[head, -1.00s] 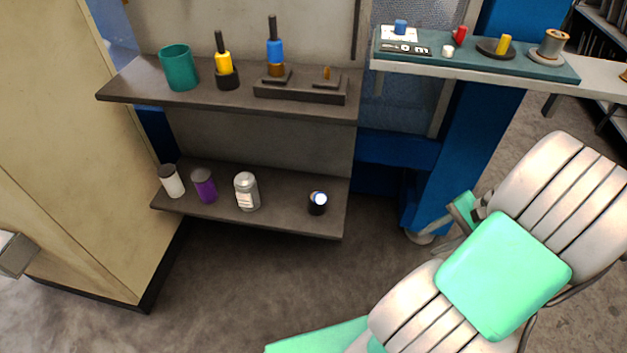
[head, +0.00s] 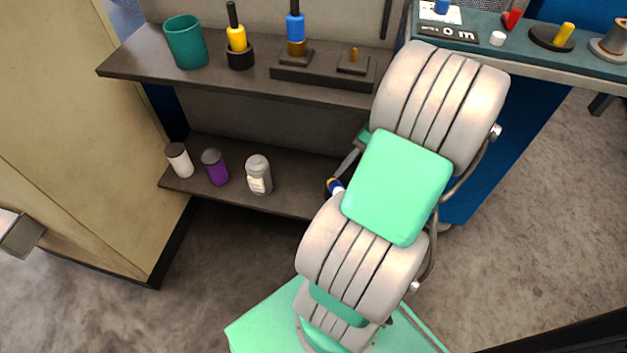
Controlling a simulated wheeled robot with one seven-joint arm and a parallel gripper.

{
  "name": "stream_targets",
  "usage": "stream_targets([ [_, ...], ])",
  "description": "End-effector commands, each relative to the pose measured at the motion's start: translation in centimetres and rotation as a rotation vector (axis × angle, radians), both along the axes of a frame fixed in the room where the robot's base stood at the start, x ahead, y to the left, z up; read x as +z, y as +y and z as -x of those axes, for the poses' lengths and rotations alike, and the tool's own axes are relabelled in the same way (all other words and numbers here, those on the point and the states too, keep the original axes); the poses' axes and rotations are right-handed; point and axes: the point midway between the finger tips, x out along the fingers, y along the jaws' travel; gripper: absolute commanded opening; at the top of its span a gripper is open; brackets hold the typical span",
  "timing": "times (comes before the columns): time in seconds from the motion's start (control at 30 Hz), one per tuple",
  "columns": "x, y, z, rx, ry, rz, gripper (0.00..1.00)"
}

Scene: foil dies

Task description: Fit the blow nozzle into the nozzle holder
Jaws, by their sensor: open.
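No part here is clearly marked as the blow nozzle or nozzle holder. A small black cup-like piece (head: 328,186) with a blue, orange and white part (head: 336,187) is at the right of the lower shelf, partly hidden by my arm. On the upper shelf, a yellow-handled tool (head: 237,38) stands upright in a black round holder (head: 240,58). A blue-handled tool (head: 295,28) with a brass lower end stands on a dark two-pad base (head: 320,78). My gripper (head: 346,166) shows only partly behind my arm, beside the small black piece; whether they touch is unclear.
A teal cup (head: 185,42) stands on the upper shelf. A white jar (head: 179,160), purple jar (head: 215,168) and grey bottle (head: 258,175) stand on the lower shelf. At right, a teal-topped bench (head: 480,50) holds small items. Floor is clear below the shelves.

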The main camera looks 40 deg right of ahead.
Motion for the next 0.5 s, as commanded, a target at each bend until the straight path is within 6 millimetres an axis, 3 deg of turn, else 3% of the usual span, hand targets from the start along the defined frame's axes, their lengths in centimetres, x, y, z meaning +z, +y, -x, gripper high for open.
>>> stream_targets([
  [0.13, -0.6, 0.2, 0.0, -0.002, 0.0, -0.001, 0.55],
  [0.5, -5.4, 3.3, -1.3, 0.004, 0.0, 0.001, 0.55],
])
